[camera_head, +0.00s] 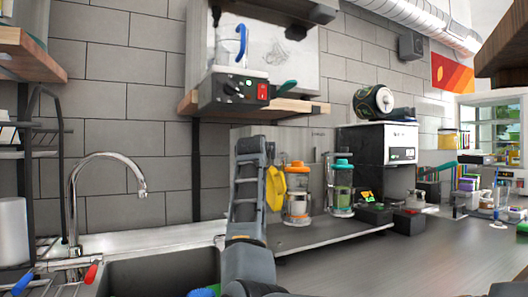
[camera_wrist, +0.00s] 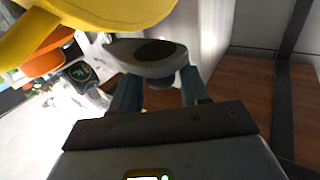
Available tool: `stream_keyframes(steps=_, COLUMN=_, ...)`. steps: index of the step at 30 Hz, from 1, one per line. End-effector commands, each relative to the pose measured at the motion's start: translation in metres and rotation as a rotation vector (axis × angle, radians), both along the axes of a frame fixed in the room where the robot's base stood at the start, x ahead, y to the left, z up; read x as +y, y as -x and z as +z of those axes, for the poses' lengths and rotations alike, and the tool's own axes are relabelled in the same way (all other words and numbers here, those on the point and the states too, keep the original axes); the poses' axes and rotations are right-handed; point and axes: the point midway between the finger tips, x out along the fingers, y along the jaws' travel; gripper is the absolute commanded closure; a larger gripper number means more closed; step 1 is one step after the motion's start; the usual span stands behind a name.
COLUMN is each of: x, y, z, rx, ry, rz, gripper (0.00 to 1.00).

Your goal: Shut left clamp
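My gripper shows in the wrist view (camera_wrist: 160,88) with its two grey-blue fingers apart. A grey rounded piece (camera_wrist: 118,48) with a dark hollow lies at and past the fingertips; I cannot tell whether they touch it. A yellow curved piece (camera_wrist: 100,12) crosses the upper left of that view. In the head view the yellow piece (camera_head: 275,187) hangs beside the end of my raised arm, and the fingers cannot be made out. A machine with a blue handle (camera_head: 242,45) and a green handle (camera_head: 287,86) stands on the wall shelf. I cannot make out the left clamp for certain.
An orange-lidded jar (camera_head: 298,205) and a teal-lidded jar (camera_head: 341,190) stand close right of my arm. The wooden wall shelf (camera_head: 310,107) is above. A sink (camera_head: 160,272) and tap (camera_head: 72,195) are left.

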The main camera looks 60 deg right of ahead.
Motion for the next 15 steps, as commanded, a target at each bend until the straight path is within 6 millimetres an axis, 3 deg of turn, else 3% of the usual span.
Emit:
stream_keyframes(steps=13, x=-0.0001, y=0.0002, z=-0.0001, rx=0.000, ry=0.000, rz=0.000, gripper=0.98)
stream_keyframes(steps=15, x=-0.0001, y=0.0002, z=-0.0001, rx=0.000, ry=0.000, rz=0.000, gripper=1.00)
